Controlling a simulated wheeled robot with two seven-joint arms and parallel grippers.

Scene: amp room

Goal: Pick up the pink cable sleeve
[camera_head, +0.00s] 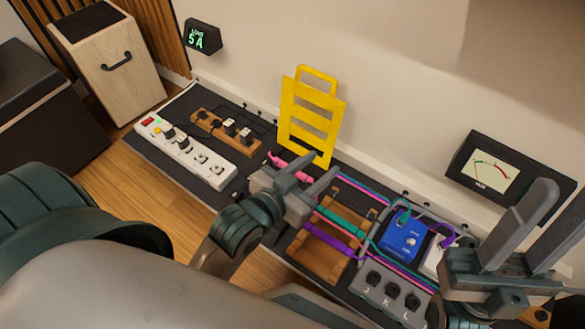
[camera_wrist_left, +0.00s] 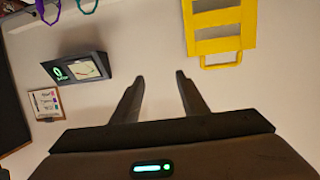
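The pink cable sleeve (camera_head: 290,168) shows in the head view as a short, thick pink piece near the foot of the yellow stand, partly hidden by my left gripper (camera_head: 315,166). My left gripper is open and overlaps the sleeve in this view; I cannot tell whether they touch. In the left wrist view its two fingers (camera_wrist_left: 157,78) are apart with only bare wall seen between them, and the sleeve does not show. My right gripper (camera_head: 566,192) is open and empty at the right edge, in front of the meter.
A yellow slotted stand (camera_head: 297,128) rises behind the left gripper. A wooden rack (camera_head: 318,258) carries teal (camera_head: 340,222) and purple (camera_head: 325,235) sleeves. A blue pedal (camera_head: 402,240), grey switch box (camera_head: 385,295), white power strip (camera_head: 190,155) and wall meter (camera_head: 490,170) stand around.

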